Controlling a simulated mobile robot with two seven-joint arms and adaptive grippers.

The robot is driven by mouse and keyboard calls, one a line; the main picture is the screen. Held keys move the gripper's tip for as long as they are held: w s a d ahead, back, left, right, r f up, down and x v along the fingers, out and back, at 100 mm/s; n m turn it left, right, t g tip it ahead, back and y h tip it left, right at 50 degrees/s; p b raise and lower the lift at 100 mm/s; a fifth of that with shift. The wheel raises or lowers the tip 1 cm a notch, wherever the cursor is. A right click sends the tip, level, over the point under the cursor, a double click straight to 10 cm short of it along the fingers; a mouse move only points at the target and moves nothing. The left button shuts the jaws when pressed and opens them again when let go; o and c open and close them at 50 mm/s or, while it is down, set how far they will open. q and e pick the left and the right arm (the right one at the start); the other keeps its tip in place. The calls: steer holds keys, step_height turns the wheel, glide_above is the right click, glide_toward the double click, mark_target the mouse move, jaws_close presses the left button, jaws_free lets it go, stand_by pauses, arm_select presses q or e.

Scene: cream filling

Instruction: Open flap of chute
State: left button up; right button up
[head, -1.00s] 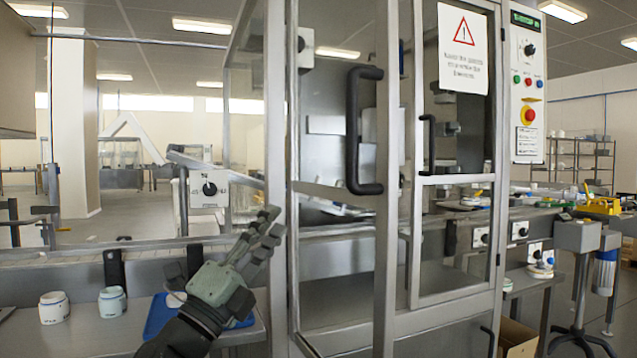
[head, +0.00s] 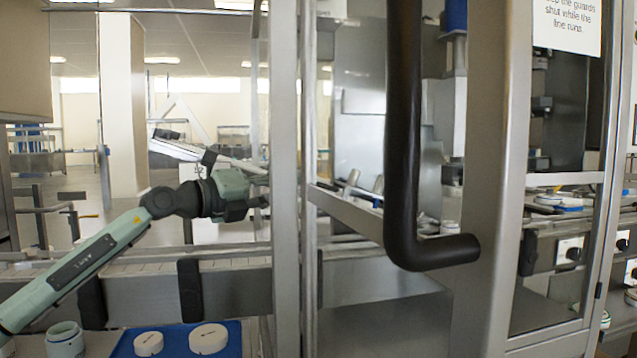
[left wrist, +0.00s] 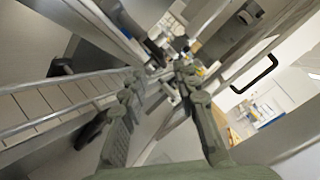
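In the head view my left gripper (head: 258,205) points right, level, beside the metal post of the guarded machine. In the left wrist view its fingers (left wrist: 158,78) are spread, with nothing between them that I can make out. A pale sloped metal piece (head: 195,150), perhaps the chute, stands behind and above the gripper; I cannot make out its flap. In the left wrist view metal rails and struts crowd beyond the fingertips. My right gripper is out of view.
A guard door with a large black handle (head: 405,150) stands close at the right. A conveyor rail (head: 140,285) runs below my left gripper. On the bench below, white round lids (head: 208,338) lie on a blue tray (head: 236,329) beside a jar (head: 65,340).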

arm_select(q)
steer(key=p+x, duration=0.1)
steer(key=x, duration=0.5)
steer(key=shift+w+d+r, duration=0.1)
steer(key=shift+d, duration=0.35)
steer(key=shift+w+d, duration=0.2)
steer(key=shift+w, duration=0.1)
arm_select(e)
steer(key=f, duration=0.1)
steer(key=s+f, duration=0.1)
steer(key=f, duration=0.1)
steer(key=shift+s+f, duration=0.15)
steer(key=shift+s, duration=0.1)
arm_select(q)
steer(key=shift+c, duration=0.6)
jaws_close()
